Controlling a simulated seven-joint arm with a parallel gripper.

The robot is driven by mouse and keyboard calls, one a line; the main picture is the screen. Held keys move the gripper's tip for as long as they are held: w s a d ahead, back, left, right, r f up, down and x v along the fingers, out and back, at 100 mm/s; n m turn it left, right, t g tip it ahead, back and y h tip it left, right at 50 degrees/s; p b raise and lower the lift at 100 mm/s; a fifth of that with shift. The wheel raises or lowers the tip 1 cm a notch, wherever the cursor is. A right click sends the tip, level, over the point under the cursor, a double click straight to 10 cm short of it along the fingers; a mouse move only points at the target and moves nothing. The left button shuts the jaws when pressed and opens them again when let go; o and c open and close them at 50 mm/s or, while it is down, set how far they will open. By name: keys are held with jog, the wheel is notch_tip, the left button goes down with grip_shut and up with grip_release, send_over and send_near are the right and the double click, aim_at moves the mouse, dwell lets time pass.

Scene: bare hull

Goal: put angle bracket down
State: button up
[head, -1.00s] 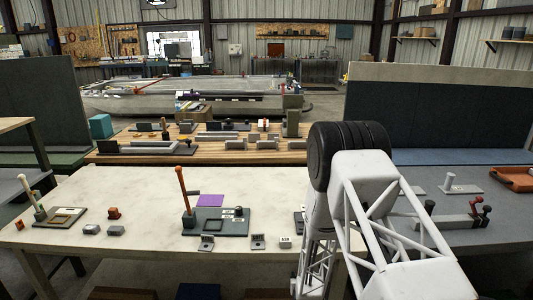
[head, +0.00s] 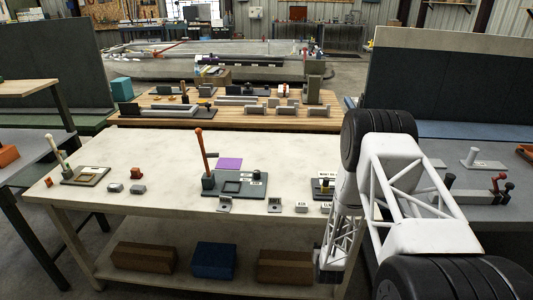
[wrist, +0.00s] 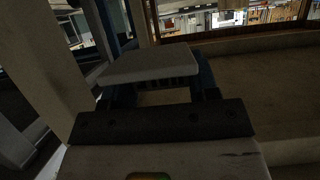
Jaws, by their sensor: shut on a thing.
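In the wrist view my gripper (wrist: 157,88) is shut on a flat grey plate-like part (wrist: 150,62) with a dark slotted edge. It appears to be the angle bracket, seen edge-on; its other face is hidden. In the head view my arm hangs in front of the pale worktable (head: 140,150) at its right part, and the fingers and held part cannot be made out. Two small grey angled pieces, one at the left (head: 224,204) and one beside it (head: 274,205), stand near the table's front edge. A purple square (head: 229,163) lies flat behind them.
A dark fixture plate (head: 258,188) with an upright orange-handled lever (head: 202,150) stands mid-table. Small blocks (head: 137,188) and another fixture (head: 85,176) are at left. Brown (head: 145,257) and blue (head: 213,260) boxes sit on the lower shelf.

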jog(key=shift+a+r, duration=0.1)
jog(key=s+a+r, duration=0.4)
jog(key=a+r, duration=0.4)
jog(key=r, duration=0.2)
jog(key=s+a+r, duration=0.5)
jog(key=a+r, duration=0.4)
jog(key=r, duration=0.1)
jog(key=s+a+r, duration=0.4)
jog(key=a+r, duration=0.4)
jog(key=r, duration=0.2)
jog(key=shift+s+a, duration=0.25)
jog(key=shift+a, duration=0.05)
jog(key=w+a, duration=0.1)
jog(key=w, duration=0.3)
jog(key=w+a, duration=0.2)
jog(key=w, duration=0.2)
jog(key=w+a+f, duration=0.1)
jog(key=w+a, duration=0.1)
jog(key=w, duration=0.3)
jog(key=shift+w+a+f, duration=0.1)
jog(key=shift+w, duration=0.1)
